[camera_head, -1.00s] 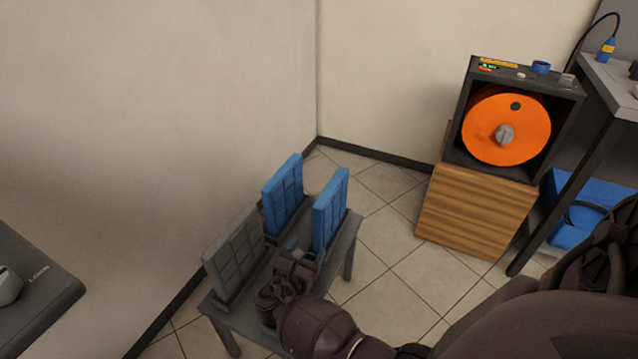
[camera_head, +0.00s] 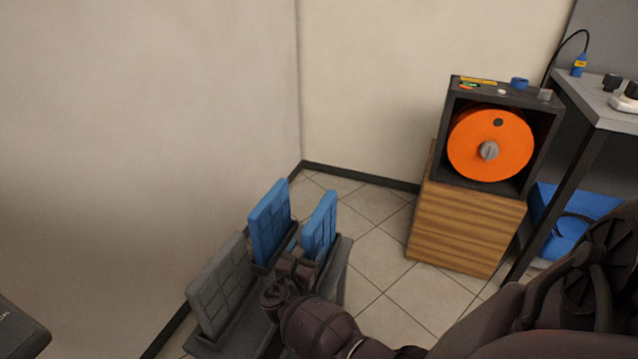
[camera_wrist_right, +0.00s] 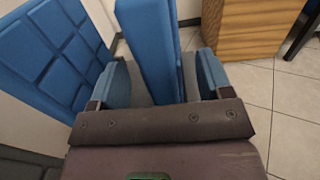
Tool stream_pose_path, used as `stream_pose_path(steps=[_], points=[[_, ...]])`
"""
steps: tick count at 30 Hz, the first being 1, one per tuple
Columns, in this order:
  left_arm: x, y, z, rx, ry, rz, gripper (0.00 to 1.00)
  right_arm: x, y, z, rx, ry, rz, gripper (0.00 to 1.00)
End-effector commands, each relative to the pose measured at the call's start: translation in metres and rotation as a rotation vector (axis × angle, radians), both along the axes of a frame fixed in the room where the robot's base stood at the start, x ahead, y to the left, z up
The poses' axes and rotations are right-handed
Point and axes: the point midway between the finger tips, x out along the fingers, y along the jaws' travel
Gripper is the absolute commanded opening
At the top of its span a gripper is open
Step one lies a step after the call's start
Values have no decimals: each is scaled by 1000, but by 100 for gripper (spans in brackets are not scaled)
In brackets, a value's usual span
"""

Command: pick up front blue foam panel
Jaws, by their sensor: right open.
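The front blue foam panel (camera_head: 319,228) stands upright on the right side of a small grey table (camera_head: 337,268). A second blue panel (camera_head: 269,222) stands behind and left of it, and a grey panel (camera_head: 221,285) stands nearer on the left. My right gripper (camera_head: 302,253) is at the near edge of the front blue panel. In the right wrist view, its open blue-padded fingers (camera_wrist_right: 163,82) are on either side of the front blue panel (camera_wrist_right: 153,45), with a gap visible at least on the left. My left gripper is not in view.
The second blue panel (camera_wrist_right: 50,55) is close on the left in the wrist view. A wooden cabinet (camera_head: 465,222) carries a dark box with an orange spool (camera_head: 490,145). A workbench (camera_head: 590,98) stands at the right. Tiled floor between table and cabinet is clear.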

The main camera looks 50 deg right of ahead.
Motion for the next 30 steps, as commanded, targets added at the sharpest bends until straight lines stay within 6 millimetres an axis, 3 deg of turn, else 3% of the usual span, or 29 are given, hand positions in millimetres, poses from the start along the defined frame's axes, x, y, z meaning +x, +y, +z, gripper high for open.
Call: stream_pose_path(steps=[5, 12, 23, 30], points=[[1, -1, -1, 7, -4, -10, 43, 7, -20, -4, -1, 4, 0, 72], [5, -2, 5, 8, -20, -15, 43, 8, -22, -1, 1, 0, 0, 72], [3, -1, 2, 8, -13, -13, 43, 8, -21, -1, 1, 1, 0, 18], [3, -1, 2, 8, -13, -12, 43, 8, -21, 0, 1, 0, 0, 18]])
